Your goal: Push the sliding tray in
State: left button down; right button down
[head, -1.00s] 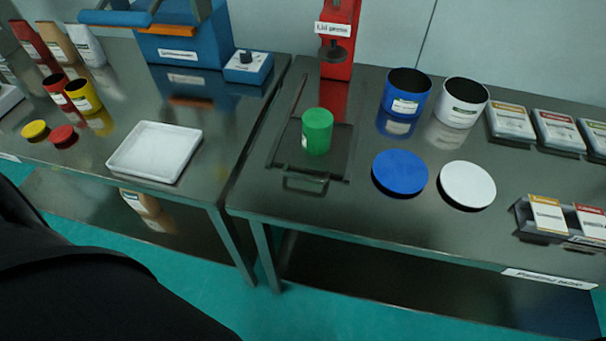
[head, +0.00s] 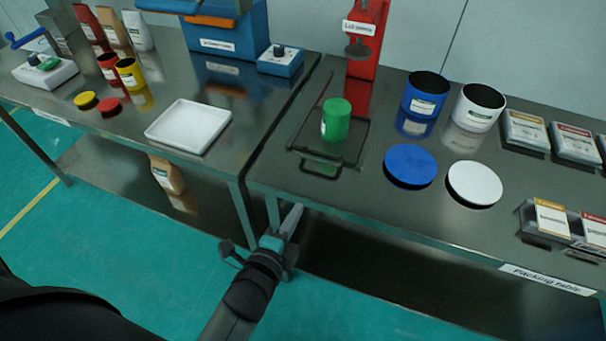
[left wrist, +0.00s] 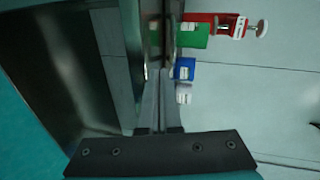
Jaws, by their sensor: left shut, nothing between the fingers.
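The sliding tray (head: 303,148) is a dark flat frame on the right table, with a dark handle (head: 320,168) at its front end, near the table's front edge. A green cylinder (head: 336,120) stands upright on the tray; it also shows sideways in the left wrist view (left wrist: 193,37). My left gripper (head: 297,212) is shut and empty, in front of the table edge, below and apart from the handle. Its fingers (left wrist: 157,78) point toward the table edge in the left wrist view. My right gripper is in no view.
A red lid press (head: 366,45) stands behind the tray. Blue (head: 425,95) and white (head: 478,107) containers and their lids (head: 411,165) are to its right. The left table holds a white dish (head: 190,127). A lower shelf (head: 400,262) lies under the right table.

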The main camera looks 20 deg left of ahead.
pick_arm(q)
notch_tip(320, 180, up, 2)
jog(key=b, duration=0.3)
send_near(319, 161)
jog(key=shift+m+t, duration=0.3)
jog(key=x, duration=0.5)
jog(key=shift+w+f, duration=0.2)
jog(key=shift+f, duration=0.2)
jog(key=shift+w+f, duration=0.1)
jog(key=shift+w, duration=0.55)
jog(key=shift+w, duration=0.1)
